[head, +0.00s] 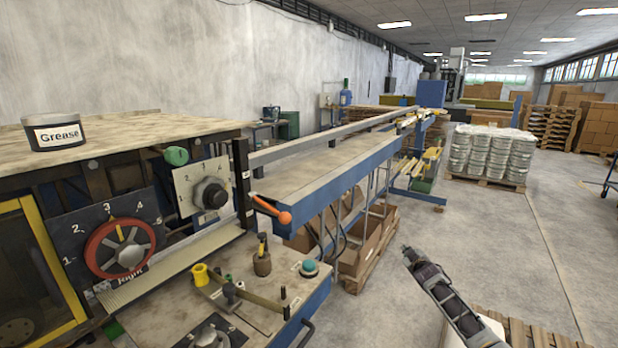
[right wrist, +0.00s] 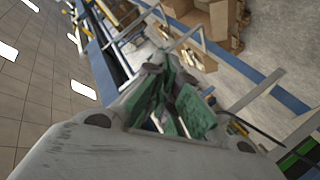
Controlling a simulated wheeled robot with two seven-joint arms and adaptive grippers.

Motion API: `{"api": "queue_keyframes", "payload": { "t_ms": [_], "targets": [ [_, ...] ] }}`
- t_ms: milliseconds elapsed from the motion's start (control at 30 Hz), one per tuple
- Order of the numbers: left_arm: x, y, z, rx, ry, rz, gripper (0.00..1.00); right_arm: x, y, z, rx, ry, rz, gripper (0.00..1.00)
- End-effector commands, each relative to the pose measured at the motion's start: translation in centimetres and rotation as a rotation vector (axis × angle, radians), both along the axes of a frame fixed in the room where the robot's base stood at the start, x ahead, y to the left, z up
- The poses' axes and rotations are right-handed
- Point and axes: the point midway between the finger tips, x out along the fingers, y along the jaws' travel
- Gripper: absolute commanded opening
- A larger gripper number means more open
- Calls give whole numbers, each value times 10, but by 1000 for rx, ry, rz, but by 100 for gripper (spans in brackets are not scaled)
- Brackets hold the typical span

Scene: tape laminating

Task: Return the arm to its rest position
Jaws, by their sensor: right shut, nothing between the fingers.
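My right gripper (head: 408,254) reaches up from the lower right in the head view, over the open concrete floor to the right of the machine. It is shut and empty, and touches nothing that I can see. In the right wrist view its green-padded fingers (right wrist: 172,100) come together. My left gripper is in neither view.
The laminating machine with its red dial (head: 120,248) and orange-tipped lever (head: 284,217) fills the left. A grease tin (head: 54,134) stands on top. A blue-edged conveyor (head: 335,165) runs back, with cardboard boxes (head: 362,245) below. Open floor (head: 500,235) lies right, before palletised buckets (head: 490,155).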

Motion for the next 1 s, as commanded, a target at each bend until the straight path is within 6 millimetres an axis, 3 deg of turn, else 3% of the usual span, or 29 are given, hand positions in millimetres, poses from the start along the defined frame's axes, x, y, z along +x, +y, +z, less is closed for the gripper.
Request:
{"api": "queue_keyframes", "payload": {
  "t_ms": [100, 467, 667, 1000],
  "targets": [
    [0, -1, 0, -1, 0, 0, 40, -18, 1, -46, 39, 55, -17, 0],
    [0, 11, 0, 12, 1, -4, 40, -82, 4, -169, 132, 208, -69, 0],
    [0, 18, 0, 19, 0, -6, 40, -125, 8, -232, 172, 292, -96, 0],
    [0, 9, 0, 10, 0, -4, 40, -210, 20, -331, 224, 431, -138, 0]
  ]
}}
